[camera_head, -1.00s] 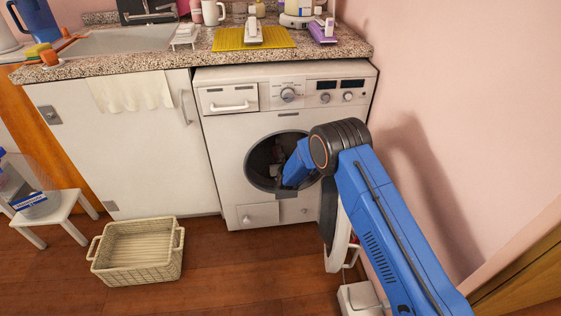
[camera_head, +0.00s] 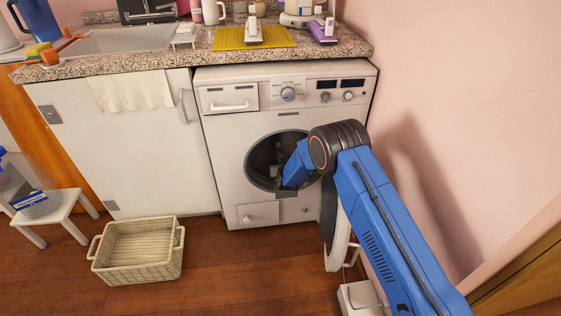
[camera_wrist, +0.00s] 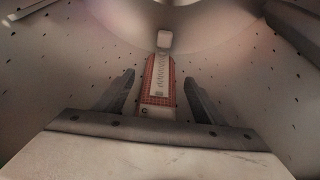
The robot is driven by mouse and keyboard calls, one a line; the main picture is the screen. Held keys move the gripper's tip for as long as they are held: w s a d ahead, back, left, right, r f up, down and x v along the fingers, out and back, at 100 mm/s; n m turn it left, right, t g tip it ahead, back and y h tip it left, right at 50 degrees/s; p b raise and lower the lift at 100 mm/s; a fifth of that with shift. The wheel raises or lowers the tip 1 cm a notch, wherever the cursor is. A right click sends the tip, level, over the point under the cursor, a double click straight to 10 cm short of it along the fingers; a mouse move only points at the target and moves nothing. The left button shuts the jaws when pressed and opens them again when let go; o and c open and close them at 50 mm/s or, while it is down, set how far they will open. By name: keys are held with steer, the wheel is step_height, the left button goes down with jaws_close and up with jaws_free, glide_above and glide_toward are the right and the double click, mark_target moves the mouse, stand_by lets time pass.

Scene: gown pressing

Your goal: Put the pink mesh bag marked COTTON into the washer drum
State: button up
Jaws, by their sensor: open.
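The washer (camera_head: 232,135) stands under the counter with its round drum opening (camera_head: 257,150) uncovered. My arm reaches into this opening, and my gripper is mostly hidden there in the head view. In the wrist view, my gripper (camera_wrist: 160,78) is open inside the perforated metal drum (camera_wrist: 70,70). A pinkish-red mesh bag (camera_wrist: 148,92) with a long white label lies between and just beyond the two fingers, apparently on the drum wall. Gaps show on both sides of it. The label's lettering is too small to read.
The open washer door (camera_head: 337,248) hangs at the right, partly behind my arm. A pink wall (camera_head: 460,90) is close on the right. An empty wicker basket (camera_head: 137,250) sits on the floor at left, near a white stool (camera_head: 62,212). Floor before the washer is clear.

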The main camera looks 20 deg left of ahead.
steer(key=shift+s+d+f, duration=0.15)
steer(key=shift+s+f, duration=0.05)
steer(key=shift+f, duration=0.2)
steer(key=shift+r, duration=0.25)
steer(key=r+v, duration=0.1)
steer(key=v, duration=1.1)
steer(key=shift+w+r, duration=0.1)
steer(key=shift+w, duration=0.05)
